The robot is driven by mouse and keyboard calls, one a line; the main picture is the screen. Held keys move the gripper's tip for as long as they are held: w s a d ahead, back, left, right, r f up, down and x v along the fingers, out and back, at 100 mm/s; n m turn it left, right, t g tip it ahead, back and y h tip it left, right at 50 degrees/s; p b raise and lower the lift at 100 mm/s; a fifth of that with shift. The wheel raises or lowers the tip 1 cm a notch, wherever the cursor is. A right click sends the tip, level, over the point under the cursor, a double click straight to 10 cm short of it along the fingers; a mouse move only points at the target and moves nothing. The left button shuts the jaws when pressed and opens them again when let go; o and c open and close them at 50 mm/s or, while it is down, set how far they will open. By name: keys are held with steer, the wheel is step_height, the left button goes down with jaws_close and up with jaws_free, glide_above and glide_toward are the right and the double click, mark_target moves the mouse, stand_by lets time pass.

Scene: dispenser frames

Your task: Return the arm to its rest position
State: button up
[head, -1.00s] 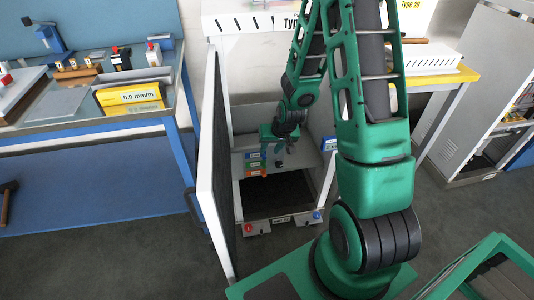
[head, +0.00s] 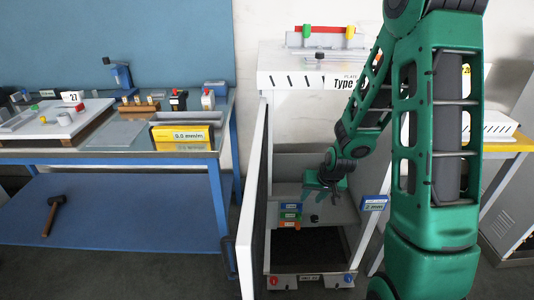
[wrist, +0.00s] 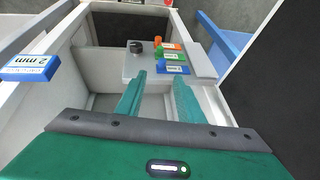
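My gripper (head: 325,190) hangs at the end of my green arm, inside the open white dispenser frame (head: 290,165). In the wrist view its two green fingers (wrist: 155,98) are apart with nothing between them. Beyond the fingertips is a grey panel (wrist: 140,65) with a dark round knob (wrist: 135,47). Beside the knob are orange, green and blue labelled blocks (wrist: 172,57). These blocks also show in the head view (head: 290,215), left of my gripper.
The dispenser's door (head: 254,205) stands open on the left. A blue "2 mm" tag (head: 374,203) sits on the right wall. A blue workbench (head: 110,155) with tools stands left, a hammer (head: 54,207) on its lower shelf. A yellow-edged table (head: 505,145) stands right.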

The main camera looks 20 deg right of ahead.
steer(key=s+d+r+g+h, duration=0.15)
steer(key=s+d+r, duration=0.35)
steer(key=s+r, duration=0.7)
steer(key=s+a+r+m+g, duration=0.1)
steer(key=s+r, duration=0.3)
steer(key=s, duration=0.5)
steer(key=s+r+m+g+y, duration=0.1)
steer(key=s+r+g, duration=0.1)
steer(key=s+r, duration=0.3)
steer(key=s, duration=0.3)
steer(key=shift+s+a, duration=0.35)
steer(key=shift+s, duration=0.05)
steer(key=shift+w+g+y, duration=0.1)
steer(key=shift+g+y, duration=0.15)
steer(key=shift+w+f, duration=0.25)
steer(key=shift+w, duration=0.25)
